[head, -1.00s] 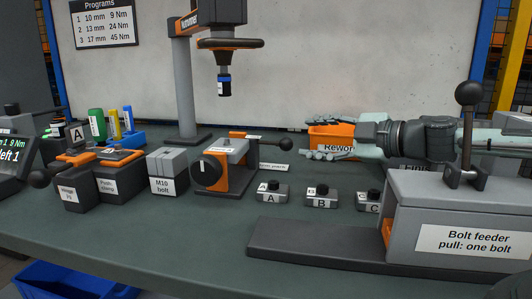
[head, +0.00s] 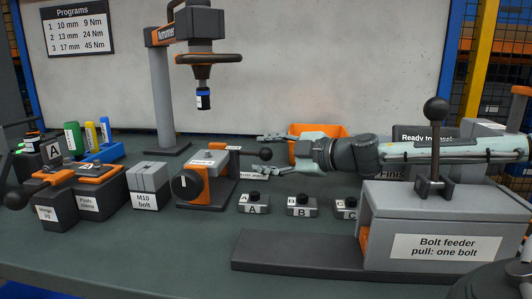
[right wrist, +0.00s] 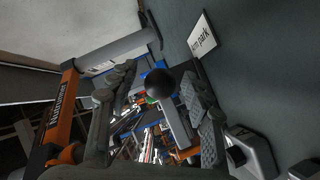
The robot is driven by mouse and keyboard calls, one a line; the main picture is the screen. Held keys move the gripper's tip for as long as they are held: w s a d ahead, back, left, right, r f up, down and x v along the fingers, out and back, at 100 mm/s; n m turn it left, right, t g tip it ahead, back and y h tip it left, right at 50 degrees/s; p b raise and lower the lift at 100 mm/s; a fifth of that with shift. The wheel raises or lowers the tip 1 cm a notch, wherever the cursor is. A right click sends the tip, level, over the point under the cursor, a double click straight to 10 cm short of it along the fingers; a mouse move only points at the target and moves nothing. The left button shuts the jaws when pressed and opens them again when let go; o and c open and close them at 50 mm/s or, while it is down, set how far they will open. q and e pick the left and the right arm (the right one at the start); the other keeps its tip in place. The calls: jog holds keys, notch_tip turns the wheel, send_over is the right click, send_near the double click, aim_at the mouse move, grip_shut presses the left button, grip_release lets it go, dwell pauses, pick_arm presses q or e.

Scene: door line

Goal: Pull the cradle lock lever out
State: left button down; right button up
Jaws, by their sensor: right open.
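The cradle (head: 212,188) is a grey and orange fixture with a black dial on its front, in the middle of the bench. Its lock lever sticks out to the right and ends in a black ball knob (head: 265,154). My right gripper (head: 276,155) comes in from the right, open, with one finger above and one below the knob's level. In the right wrist view the knob (right wrist: 160,84) shows between the two open fingers (right wrist: 160,105). I cannot tell whether they touch it. My left gripper is not in view.
Buttons A, B and C (head: 302,207) stand in front of my right arm. The bolt feeder (head: 440,222) with its upright lever is at the right. An M10 bolt block (head: 150,183) is left of the cradle. An orange bin (head: 318,130) sits behind the gripper.

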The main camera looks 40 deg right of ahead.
jog(key=shift+c, duration=0.2)
grip_shut()
dwell(0.3)
